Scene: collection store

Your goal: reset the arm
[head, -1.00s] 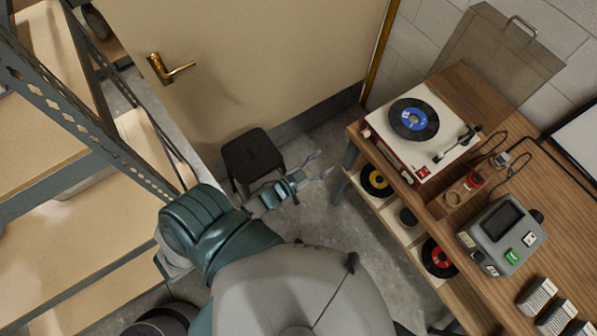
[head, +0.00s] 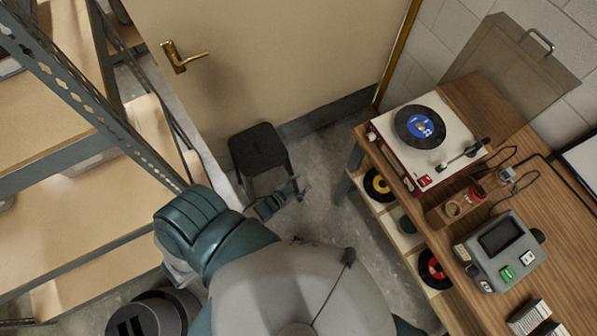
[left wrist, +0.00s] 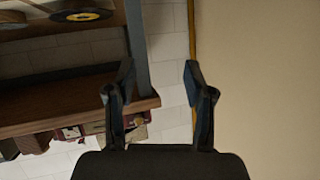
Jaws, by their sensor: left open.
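My left gripper (head: 290,194) shows in the head view over the grey floor, just in front of a small black stool (head: 258,148). In the left wrist view its two dark fingers (left wrist: 158,85) stand well apart with nothing between them. A table leg, the tan door and a pale block wall show behind them. My left arm bends on the left side of the head view, near the shelf rack. My right gripper is not in either view.
A metal shelf rack (head: 75,85) stands close on the left. A closed door (head: 265,60) is ahead. A wooden table (head: 545,185) on the right bears a record player (head: 408,165) and a grey device (head: 500,252). A black bin (head: 152,318) is at lower left.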

